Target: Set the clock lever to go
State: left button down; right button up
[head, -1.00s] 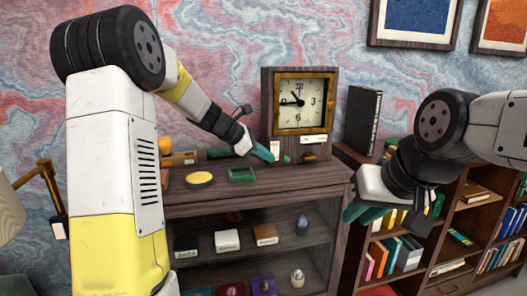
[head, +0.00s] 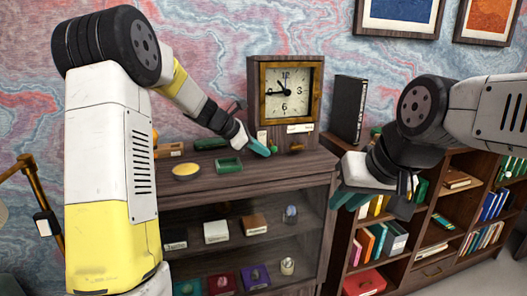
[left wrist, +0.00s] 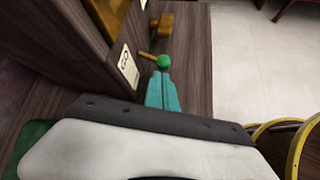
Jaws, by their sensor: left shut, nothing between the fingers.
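The clock (head: 285,92) is a dark wooden case with a gold-rimmed white dial, standing on the cabinet top. At its base a short lever with a green ball knob (head: 274,149) sticks out; the knob (left wrist: 163,61) and its brass rod also show in the left wrist view. A small white GO label (left wrist: 128,66) is on the case left of the knob in that view. My left gripper (head: 266,150) is shut and empty, its teal fingertips (left wrist: 162,80) right at the knob; I cannot tell if they touch. My right gripper (head: 350,196) hangs right of the cabinet, empty, its fingers apparently apart.
A wooden knob (left wrist: 161,23) sits on the case beyond the lever. A wide white label (head: 299,128) is on the clock front. A green tray (head: 229,166) and a yellow dish (head: 187,170) lie on the cabinet top (head: 300,165). A black binder (head: 348,108) stands to the right.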

pick_arm(q)
jog(key=shift+r+n+g, duration=0.25)
jog(key=shift+n+g, duration=0.05)
jog(key=shift+g, duration=0.2)
jog(key=shift+r+n+g+h, duration=0.45)
jog(key=shift+n+g+h, duration=0.05)
jog(key=shift+g, duration=0.4)
jog(key=r+n+g, duration=0.1)
jog(key=g, duration=0.1)
jog(key=r+n+g+h, duration=0.1)
jog(key=shift+w+n+g+h, duration=0.1)
jog(key=shift+n+g+h, duration=0.2)
jog(key=shift+g, duration=0.1)
jog(key=shift+r, duration=1.05)
